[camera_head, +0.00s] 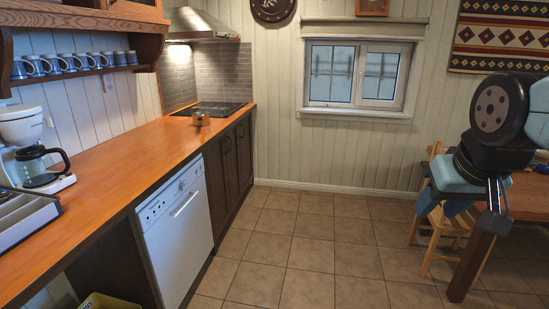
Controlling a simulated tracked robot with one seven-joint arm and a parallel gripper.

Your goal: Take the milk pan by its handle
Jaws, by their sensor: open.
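The milk pan (201,118) looks like a small copper-coloured pot. It stands upright on the wooden counter, just in front of the dark hob. It is too small in this view to tell which way its handle points. My folded arm is at the right edge, and my gripper (494,208) hangs below it, dark and partly hidden by the arm. It is open, with nothing seen in it. It is far from the pan, across the open floor.
The wooden counter (120,145) runs along the left, with a coffee maker (37,165) and utensil tray (22,215) at its near end. A white dishwasher (176,220) is below. A wooden chair (440,235) and table (530,197) stand right. The tiled floor between is clear.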

